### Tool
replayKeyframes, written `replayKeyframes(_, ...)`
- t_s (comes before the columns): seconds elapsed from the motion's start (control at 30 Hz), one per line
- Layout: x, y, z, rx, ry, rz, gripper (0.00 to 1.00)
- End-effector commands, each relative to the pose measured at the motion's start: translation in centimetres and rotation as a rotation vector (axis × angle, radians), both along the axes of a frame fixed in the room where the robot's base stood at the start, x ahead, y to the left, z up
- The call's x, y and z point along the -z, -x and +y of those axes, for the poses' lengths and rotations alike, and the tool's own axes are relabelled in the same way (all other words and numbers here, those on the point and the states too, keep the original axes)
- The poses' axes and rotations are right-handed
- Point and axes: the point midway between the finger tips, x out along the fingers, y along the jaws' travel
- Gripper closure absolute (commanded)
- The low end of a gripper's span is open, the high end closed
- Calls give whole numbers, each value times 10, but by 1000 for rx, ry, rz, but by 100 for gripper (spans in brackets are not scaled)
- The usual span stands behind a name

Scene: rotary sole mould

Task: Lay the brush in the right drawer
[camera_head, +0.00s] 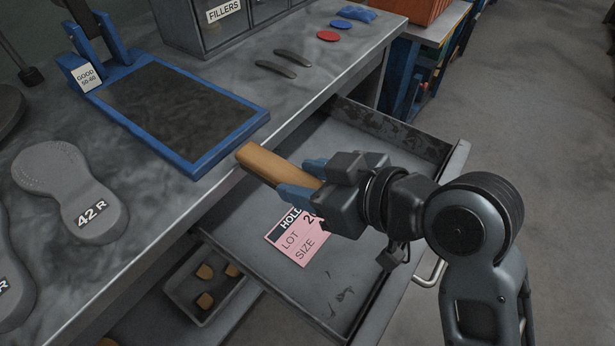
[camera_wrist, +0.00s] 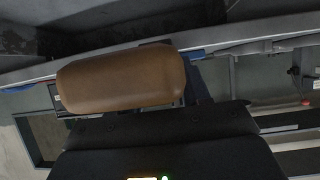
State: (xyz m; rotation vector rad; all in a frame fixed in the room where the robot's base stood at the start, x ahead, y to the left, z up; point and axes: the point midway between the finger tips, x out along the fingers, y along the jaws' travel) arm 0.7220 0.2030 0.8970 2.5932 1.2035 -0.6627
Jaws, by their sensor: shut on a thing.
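The brush (camera_head: 272,163) shows as a tan, wood-coloured block; no bristles can be made out. My gripper (camera_head: 303,181), with blue fingertips, is shut on it. The brush is above the open right drawer (camera_head: 355,270), with its far end near the bench's front edge. In the wrist view the brush (camera_wrist: 120,80) is a brown rounded block across the jaws. The drawer is pulled out; a pink card (camera_head: 297,238) reading HOLD, LOT, SIZE lies in it, partly hidden by my gripper.
On the bench are a blue-framed dark plate (camera_head: 178,112), a grey sole marked 42 R (camera_head: 68,190), two dark strips (camera_head: 283,64) and a cabinet labelled FILLERS (camera_head: 224,12). A lower tray (camera_head: 205,290) holds several tan blocks. The drawer floor around the card is mostly clear.

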Motion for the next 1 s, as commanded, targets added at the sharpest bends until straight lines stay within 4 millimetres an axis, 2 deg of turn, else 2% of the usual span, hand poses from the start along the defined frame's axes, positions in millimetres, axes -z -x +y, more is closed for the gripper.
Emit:
replayKeyframes(0.63,11,0,0,0,0,-1,87)
replayKeyframes(0.67,12,0,0,0,1,-1,51)
replayKeyframes(0.9,12,0,0,0,0,0,28)
replayKeyframes(1.0,12,0,0,0,0,0,28)
